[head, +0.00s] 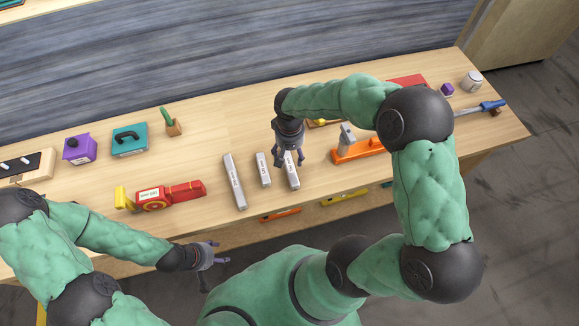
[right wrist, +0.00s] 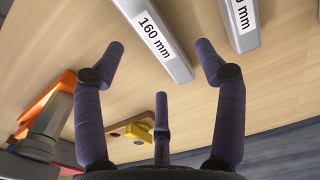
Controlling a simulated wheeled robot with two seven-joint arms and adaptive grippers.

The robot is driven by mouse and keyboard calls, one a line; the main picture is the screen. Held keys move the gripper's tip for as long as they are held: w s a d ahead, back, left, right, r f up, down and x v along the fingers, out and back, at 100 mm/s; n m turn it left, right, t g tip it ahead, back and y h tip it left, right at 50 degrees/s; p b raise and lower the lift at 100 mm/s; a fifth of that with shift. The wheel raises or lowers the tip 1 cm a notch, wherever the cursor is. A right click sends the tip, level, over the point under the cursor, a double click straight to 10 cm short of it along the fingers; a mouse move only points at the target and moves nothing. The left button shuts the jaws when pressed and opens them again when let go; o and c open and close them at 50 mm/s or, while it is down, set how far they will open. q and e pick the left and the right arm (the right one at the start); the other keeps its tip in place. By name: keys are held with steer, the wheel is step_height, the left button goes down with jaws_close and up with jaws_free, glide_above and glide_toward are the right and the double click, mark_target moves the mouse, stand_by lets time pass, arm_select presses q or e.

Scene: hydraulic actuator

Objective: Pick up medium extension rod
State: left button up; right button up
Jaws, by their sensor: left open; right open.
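Three light grey rods with white labels lie on the wooden table. The medium extension rod (head: 292,180) is the rightmost. It reads "160 mm" in the right wrist view (right wrist: 158,40). The shortest rod (head: 263,170) lies beside it, its label partly cut off in the right wrist view (right wrist: 240,18). The longest rod (head: 234,184) lies further left. My right gripper (head: 287,160) is open above the far end of the medium rod. In the right wrist view its spread fingers (right wrist: 160,62) hold nothing. My left gripper (head: 220,256) is open and empty near the table's front edge.
An orange fixture with a grey cylinder (head: 360,150) stands right of the rods. A red and yellow device (head: 162,196) lies to the left. A yellow part (right wrist: 138,132) shows behind the right fingers. Table is clear between the red device and the longest rod.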

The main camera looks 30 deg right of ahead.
mark_target(290, 159)
steer(key=f, duration=0.2)
steer(key=f+b, duration=0.1)
steer(key=f, duration=0.1)
steer(key=shift+w+d, duration=0.15)
steer(key=shift+d, duration=0.1)
steer(key=c, duration=1.3)
steer(key=shift+r, duration=0.1)
